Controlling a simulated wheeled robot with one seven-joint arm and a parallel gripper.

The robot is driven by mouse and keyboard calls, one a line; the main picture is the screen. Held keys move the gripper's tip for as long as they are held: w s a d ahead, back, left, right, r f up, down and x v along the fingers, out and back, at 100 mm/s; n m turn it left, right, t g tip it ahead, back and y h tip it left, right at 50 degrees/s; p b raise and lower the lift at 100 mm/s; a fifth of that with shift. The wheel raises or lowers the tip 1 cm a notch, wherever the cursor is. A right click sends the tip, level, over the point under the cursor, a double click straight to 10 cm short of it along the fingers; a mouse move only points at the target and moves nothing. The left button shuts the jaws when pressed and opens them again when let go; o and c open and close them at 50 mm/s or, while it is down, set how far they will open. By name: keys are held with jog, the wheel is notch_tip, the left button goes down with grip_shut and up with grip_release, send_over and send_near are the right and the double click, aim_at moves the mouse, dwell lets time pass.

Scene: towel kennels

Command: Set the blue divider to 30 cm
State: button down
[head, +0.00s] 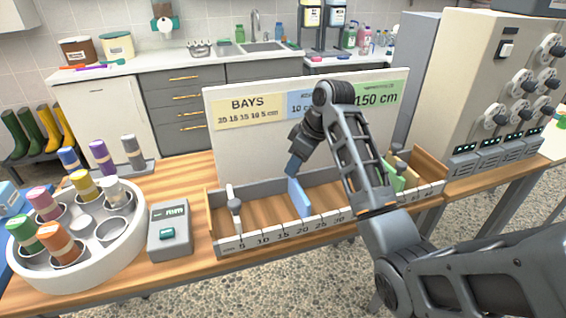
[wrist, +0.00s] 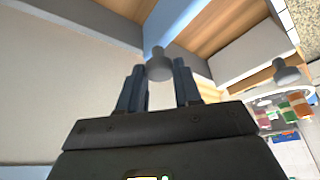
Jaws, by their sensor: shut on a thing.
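The blue divider (head: 299,197) stands upright across the wooden tray (head: 262,212); its front end is near the 20 mark on the front scale. My gripper (head: 293,168) is at the divider's upper back end. In the wrist view, the blue divider (wrist: 168,20) runs away from the fingers. A round grey knob (wrist: 158,66) is between the two fingers (wrist: 159,88), which are shut on it. My arm covers part of the tray's scale, around and right of 30, and part of the signboard.
A white divider (head: 231,203) with a grey knob stands left, near 5. The signboard (head: 245,150) rises behind. A carousel of bottles (head: 122,258) and a grey device (head: 170,235) stand left. Right of the blue divider, the tray floor looks clear.

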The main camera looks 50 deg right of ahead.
jog(key=s+d+p, duration=0.1)
jog(key=s+d, duration=0.3)
jog(key=d, duration=0.2)
jog(key=shift+s+d, duration=0.25)
jog(key=shift+d, duration=0.1)
jog(key=c, duration=0.8)
grip_release()
jog(key=shift+r, duration=0.1)
jog(key=p+v, duration=0.2)
jog(key=v, duration=0.5)
jog(key=shift+r, duration=0.35)
jog(key=shift+f, duration=0.1)
